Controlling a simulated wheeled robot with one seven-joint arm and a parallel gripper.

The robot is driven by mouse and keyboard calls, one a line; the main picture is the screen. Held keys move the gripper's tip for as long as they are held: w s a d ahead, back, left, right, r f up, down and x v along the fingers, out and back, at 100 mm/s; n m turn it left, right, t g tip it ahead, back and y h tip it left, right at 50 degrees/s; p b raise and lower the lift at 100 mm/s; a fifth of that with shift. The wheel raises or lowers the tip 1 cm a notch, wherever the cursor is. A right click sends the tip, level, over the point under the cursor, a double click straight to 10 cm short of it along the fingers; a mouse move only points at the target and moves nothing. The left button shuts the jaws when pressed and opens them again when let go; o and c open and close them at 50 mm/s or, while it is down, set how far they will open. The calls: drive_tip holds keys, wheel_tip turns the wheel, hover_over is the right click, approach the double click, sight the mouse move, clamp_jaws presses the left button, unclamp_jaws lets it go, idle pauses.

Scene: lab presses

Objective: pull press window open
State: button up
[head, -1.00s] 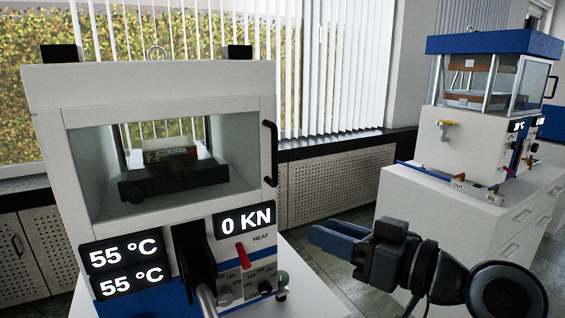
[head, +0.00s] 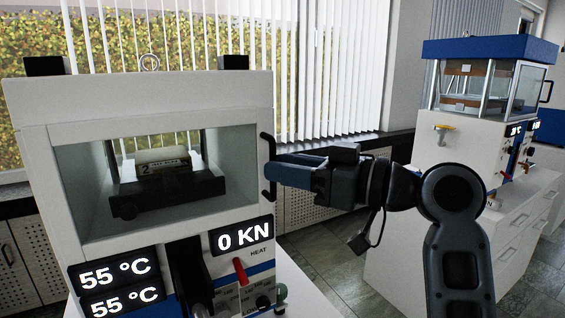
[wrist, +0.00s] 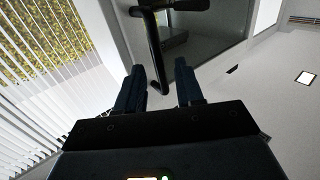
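The near press (head: 130,95) is a white cabinet with a closed glass window (head: 80,195) in front. A black bar handle (head: 267,145) stands upright at the window's right edge; it also shows in the wrist view (wrist: 153,45). My gripper (head: 271,171) reaches in from the right, with its fingertips at the handle's lower half. In the wrist view, my gripper (wrist: 160,72) is open, with the lower part of the handle between its two fingers. A gap shows on both sides of the bar. Whether a finger touches it, I cannot tell.
A red lever (head: 240,271) and temperature and force displays (head: 241,236) sit below the window. A second press (head: 485,110) with a blue top stands on a white cabinet at the right. Floor is free between the two presses.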

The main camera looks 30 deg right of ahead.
drive_tip(key=shift+w+a, duration=0.4)
drive_tip(key=shift+w, duration=0.15)
clamp_jaws()
idle(1.1)
